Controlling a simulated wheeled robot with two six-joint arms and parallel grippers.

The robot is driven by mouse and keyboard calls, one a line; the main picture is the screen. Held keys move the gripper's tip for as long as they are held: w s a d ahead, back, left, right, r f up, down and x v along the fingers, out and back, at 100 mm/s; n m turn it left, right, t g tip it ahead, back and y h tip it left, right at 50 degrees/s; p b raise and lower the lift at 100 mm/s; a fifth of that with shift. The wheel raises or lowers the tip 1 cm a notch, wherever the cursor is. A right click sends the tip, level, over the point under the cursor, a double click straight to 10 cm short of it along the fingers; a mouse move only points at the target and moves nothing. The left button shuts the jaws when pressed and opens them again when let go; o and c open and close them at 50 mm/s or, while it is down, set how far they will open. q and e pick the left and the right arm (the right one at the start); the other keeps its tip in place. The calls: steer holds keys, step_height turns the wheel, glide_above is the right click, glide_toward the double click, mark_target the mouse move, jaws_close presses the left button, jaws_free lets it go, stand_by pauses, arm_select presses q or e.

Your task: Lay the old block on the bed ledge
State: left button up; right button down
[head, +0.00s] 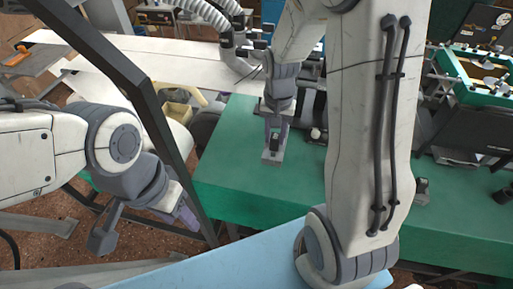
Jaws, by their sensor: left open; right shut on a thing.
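My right gripper (276,132) points down over the left part of the green bed ledge (240,190). It is shut on a small grey block (271,157), which I take to be the old block. The block is at or just above the green surface; I cannot tell whether it touches. The fingers hide part of it. My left gripper (148,222) is open and empty, low at the left, with its fingers spread apart, off the ledge's left edge.
Small dark-topped fittings (421,188) stand on the green surface at the right. Dark machine parts line its back. A green frame (490,78) is at the far right. White sheets (150,55) lie at the back left. A light blue surface (240,265) is in front.

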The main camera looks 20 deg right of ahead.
steer(key=shift+w+a+f+p, duration=0.15)
steer(key=shift+w+a+f, duration=0.55)
steer(key=shift+f, duration=0.55)
steer(key=shift+w+a+f+p, duration=0.2)
steer(key=shift+w+a+f, duration=0.45)
steer(key=shift+f, duration=0.55)
steer(key=shift+w+a+f+p, duration=0.15)
steer(key=shift+w+a+f, duration=0.5)
steer(key=shift+f, duration=0.6)
steer(key=shift+f, duration=0.2)
steer(key=c, duration=0.6)
jaws_free()
steer(key=shift+r, duration=0.15)
